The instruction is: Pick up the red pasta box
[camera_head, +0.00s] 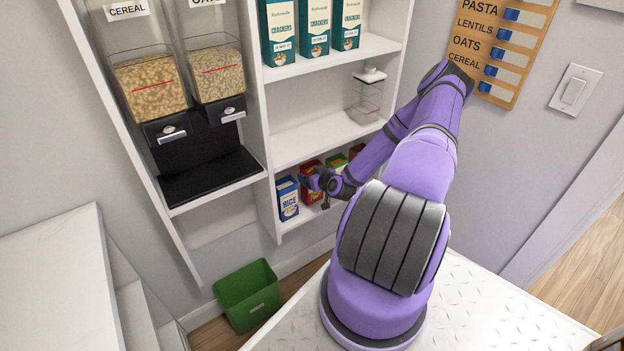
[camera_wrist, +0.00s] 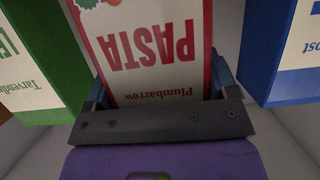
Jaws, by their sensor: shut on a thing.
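The red pasta box (camera_head: 312,186) stands on the lowest shelf of the white shelving unit, partly hidden by my arm. In the wrist view the pasta box (camera_wrist: 146,45) fills the middle, its white label reading PASTA upside down. My gripper (camera_wrist: 152,95) is shut on the box, with a finger at each of its sides. In the head view my gripper (camera_head: 322,182) reaches into the shelf at the front of the box. I cannot tell whether the box is lifted off the shelf.
A blue rice box (camera_head: 287,198) stands close left of the pasta box. A green box (camera_head: 337,161) is close on the other side. The shelf above holds a clear container (camera_head: 366,98). A green bin (camera_head: 248,294) sits on the floor below.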

